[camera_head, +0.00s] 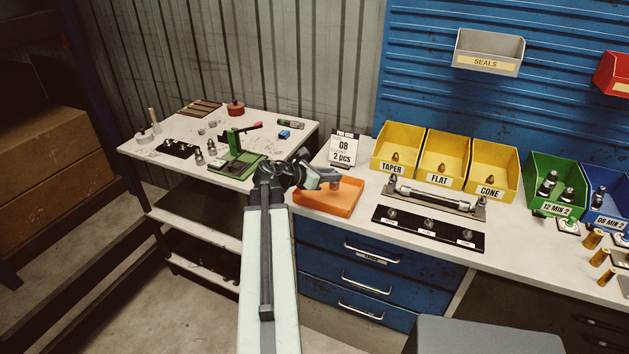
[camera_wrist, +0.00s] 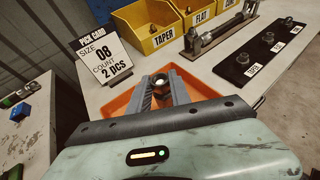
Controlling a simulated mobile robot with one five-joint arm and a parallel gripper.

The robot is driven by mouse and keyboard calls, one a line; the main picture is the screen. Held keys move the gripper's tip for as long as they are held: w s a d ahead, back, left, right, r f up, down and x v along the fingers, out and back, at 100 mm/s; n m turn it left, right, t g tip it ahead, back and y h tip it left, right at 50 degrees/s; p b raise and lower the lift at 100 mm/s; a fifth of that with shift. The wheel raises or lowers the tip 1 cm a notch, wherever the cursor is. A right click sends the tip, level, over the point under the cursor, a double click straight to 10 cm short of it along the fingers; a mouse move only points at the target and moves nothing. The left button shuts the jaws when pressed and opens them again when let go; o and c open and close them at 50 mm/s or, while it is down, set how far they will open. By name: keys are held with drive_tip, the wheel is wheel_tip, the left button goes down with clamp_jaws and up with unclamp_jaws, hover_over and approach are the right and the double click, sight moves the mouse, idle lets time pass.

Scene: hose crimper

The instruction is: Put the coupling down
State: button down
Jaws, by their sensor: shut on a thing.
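My gripper (camera_head: 331,181) is over the orange tray (camera_head: 342,205) at the left end of the blue workbench. In the wrist view, the gripper (camera_wrist: 163,92) is shut on a small dark metal coupling (camera_wrist: 161,84) with a pale top. The orange tray (camera_wrist: 119,103) shows below and around the fingers. I cannot tell whether the coupling touches the tray floor. Most of the coupling is hidden between the fingers.
The pick card (camera_head: 344,149) reads size 08, count 2 pcs and stands behind the tray. Yellow bins (camera_head: 396,165) stand behind right. A hose fixture (camera_head: 435,200) and a black labelled strip (camera_head: 428,229) lie to the right. A side table (camera_head: 160,160) holds a green press (camera_head: 237,160).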

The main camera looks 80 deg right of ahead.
drive_tip(key=shift+w+d, duration=0.45)
drive_tip(key=shift+w, duration=0.05)
wheel_tip(320, 180, down, 4)
drive_tip(key=b, duration=0.4)
drive_tip(key=shift+s, duration=0.15)
drive_tip(key=shift+w+a+r, duration=0.1)
drive_tip(key=shift+w+r, duration=0.15)
drive_tip(key=shift+w, duration=0.15)
drive_tip(key=shift+f, duration=0.25)
drive_tip(key=c, duration=1.2)
unclamp_jaws()
drive_tip(key=shift+r, duration=0.1)
